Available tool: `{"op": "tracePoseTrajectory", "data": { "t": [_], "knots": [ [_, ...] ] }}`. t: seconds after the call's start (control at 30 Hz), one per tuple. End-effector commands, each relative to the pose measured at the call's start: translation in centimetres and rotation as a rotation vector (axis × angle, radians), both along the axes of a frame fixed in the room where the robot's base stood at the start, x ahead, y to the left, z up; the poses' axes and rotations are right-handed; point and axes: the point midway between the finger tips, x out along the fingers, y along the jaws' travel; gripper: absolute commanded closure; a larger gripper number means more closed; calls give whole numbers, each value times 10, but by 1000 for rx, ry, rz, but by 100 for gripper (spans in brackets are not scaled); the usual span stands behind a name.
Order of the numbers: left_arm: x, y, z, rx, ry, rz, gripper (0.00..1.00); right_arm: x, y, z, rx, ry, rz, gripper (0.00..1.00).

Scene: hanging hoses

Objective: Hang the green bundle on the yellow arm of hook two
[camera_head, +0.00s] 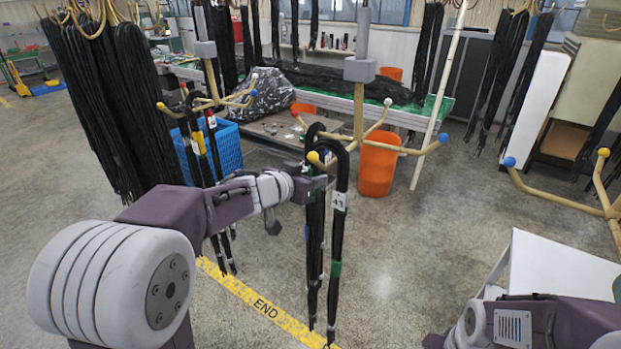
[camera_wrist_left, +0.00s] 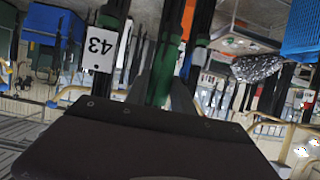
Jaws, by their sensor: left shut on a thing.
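A hook stand (camera_head: 360,70) hangs near the middle, with ball-tipped arms; its number is not readable. Its yellow-tipped arm (camera_head: 313,156) points toward me. Black hose bundles with green bands hang at this arm; one (camera_head: 337,235) carries a white tag reading 43, which also shows in the left wrist view (camera_wrist_left: 100,48). Their looped tops appear to pass over the arm near its tip. My left gripper (camera_head: 316,183) is just below the tip, shut on a green-banded bundle (camera_wrist_left: 160,65). Its fingers partly hide the hold. My right gripper is out of view; only its arm shows.
Another hook (camera_head: 205,50) with bundles stands at the left, before a blue crate (camera_head: 228,148). An orange bin (camera_head: 378,165) stands behind the middle hook. A third hook (camera_head: 560,200) is at the right. Floor (camera_head: 430,230) between is clear.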

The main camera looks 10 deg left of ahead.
Motion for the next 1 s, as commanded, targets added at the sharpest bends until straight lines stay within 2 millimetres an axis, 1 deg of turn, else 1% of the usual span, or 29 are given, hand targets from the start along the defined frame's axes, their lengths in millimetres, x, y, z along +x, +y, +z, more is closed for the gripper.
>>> {"op": "tracePoseTrajectory", "data": {
  "t": [0.03, 0.2, 0.43, 1.0],
  "knots": [
    [2, -1, -3, -2, -5, -1, 100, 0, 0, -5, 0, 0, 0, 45],
    [7, -2, -15, -3, -5, 0, 100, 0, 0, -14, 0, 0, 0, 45],
    [12, -3, -26, -2, -6, 0, 100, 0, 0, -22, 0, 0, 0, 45],
    [13, -4, -28, -2, -6, 1, 100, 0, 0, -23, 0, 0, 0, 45]
  ]
}}
